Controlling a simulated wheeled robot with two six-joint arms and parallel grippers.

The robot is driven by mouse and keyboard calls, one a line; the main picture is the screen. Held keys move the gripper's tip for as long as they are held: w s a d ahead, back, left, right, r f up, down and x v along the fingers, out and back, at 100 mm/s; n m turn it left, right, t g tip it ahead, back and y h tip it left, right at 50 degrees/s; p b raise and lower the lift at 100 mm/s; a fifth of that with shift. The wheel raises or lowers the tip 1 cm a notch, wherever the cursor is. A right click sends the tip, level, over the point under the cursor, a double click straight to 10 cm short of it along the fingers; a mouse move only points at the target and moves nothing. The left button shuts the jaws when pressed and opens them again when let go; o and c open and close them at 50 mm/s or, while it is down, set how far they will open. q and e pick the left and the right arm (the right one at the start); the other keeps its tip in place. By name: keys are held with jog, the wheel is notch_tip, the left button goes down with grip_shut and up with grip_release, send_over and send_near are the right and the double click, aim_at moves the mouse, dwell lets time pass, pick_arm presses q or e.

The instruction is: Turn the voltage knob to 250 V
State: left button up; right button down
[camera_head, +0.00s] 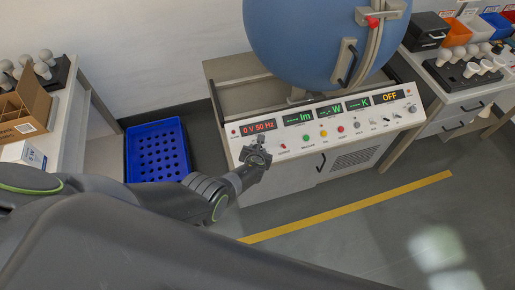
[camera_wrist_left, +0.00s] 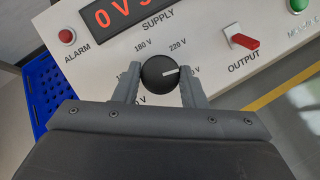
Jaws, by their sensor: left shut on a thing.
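The black voltage knob (camera_wrist_left: 155,80) sits on the white panel under the word SUPPLY. My left gripper (camera_wrist_left: 160,90) is shut on it, one finger on each side. The knob's white pointer line points right and slightly up, below the 220 V mark (camera_wrist_left: 178,44) and toward a mark mostly hidden by the right finger. The 180 V mark (camera_wrist_left: 143,45) is at upper left. In the head view my left gripper (camera_head: 257,150) is at the panel's left end and hides the knob. The red display (camera_head: 259,128) reads 0 V 50 Hz. My right gripper is out of view.
A red OUTPUT switch (camera_wrist_left: 245,41) is right of the knob, with a red ALARM light (camera_wrist_left: 67,36) at upper left. A blue sphere (camera_head: 310,40) stands behind the panel. A blue crate (camera_head: 157,151) is on the floor to the left.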

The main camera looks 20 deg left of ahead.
pick_arm(q)
jog(key=shift+a+m+g+h+p, duration=0.1)
jog(key=shift+m+g+h+p, duration=0.4)
jog(key=shift+m, duration=1.3)
jog(key=shift+h, duration=0.4)
jog(key=o, duration=1)
jog(key=shift+r, duration=0.1)
